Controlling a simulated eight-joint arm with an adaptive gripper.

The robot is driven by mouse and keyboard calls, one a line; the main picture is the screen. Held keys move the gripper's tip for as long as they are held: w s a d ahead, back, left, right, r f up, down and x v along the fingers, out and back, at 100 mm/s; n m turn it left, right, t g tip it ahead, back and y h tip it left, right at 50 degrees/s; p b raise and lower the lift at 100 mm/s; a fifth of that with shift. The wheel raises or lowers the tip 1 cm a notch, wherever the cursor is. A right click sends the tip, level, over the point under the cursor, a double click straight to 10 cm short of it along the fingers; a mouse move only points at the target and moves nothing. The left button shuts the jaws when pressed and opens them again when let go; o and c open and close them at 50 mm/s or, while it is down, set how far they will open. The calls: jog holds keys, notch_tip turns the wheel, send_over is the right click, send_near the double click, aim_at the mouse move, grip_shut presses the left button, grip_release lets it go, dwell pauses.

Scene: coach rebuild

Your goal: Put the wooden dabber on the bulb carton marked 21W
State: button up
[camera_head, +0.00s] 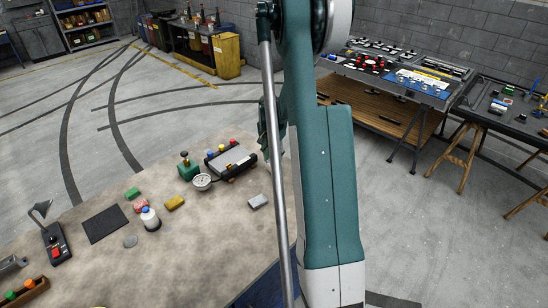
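On the workbench (105,262), several small cartons lie apart: a green one (132,193), a yellow one (174,203) and a light grey one (258,201). Their print is too small to read, so I cannot tell which is marked 21W. I cannot make out the wooden dabber for certain. A dark-knobbed thing stands at a green box (188,172) near the back edge. My gripper's fingers are hidden; my large teal arm link covers the middle of the view, and only a sliver of my arm shows at its left.
A white bottle with a blue cap (150,219), a round gauge (202,182), a control box with coloured knobs (231,161) and a dark mat (105,224) share the bench. A lamp-like thing (41,210) stands left. Bare bench shows at front centre.

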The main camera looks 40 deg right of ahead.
aim_at(272, 162)
notch_tip(272, 162, up, 12)
jog(key=a, duration=0.1)
jog(key=shift+s+a, duration=0.2)
dwell(0.4)
jog(key=shift+f, duration=0.1)
dwell(0.5)
jog(key=shift+a, duration=0.1)
jog(key=s+a+r+n+t, duration=0.1)
jog(key=s+a+r+n, duration=0.1)
jog(key=a+r, duration=0.5)
jog(key=s+a+r+n+t, duration=0.1)
jog(key=s+a+r+n, duration=0.15)
jog(key=a, duration=0.85)
jog(key=s+a+r+n+t, duration=0.1)
jog(key=a+r+n, duration=0.2)
jog(key=a+r, duration=0.4)
jog(key=s+a+n+t, duration=0.2)
jog(key=s+a+n, duration=0.2)
jog(key=s+a, duration=0.5)
jog(key=s+a+n+t+y, duration=0.1)
jog(key=s+a+n, duration=0.3)
jog(key=s+a, duration=0.6)
jog(key=a, duration=0.5)
jog(key=shift+s+a+f+t, duration=0.15)
jog(key=shift+a+f+t, duration=0.05)
jog(key=shift+f+t, duration=0.2)
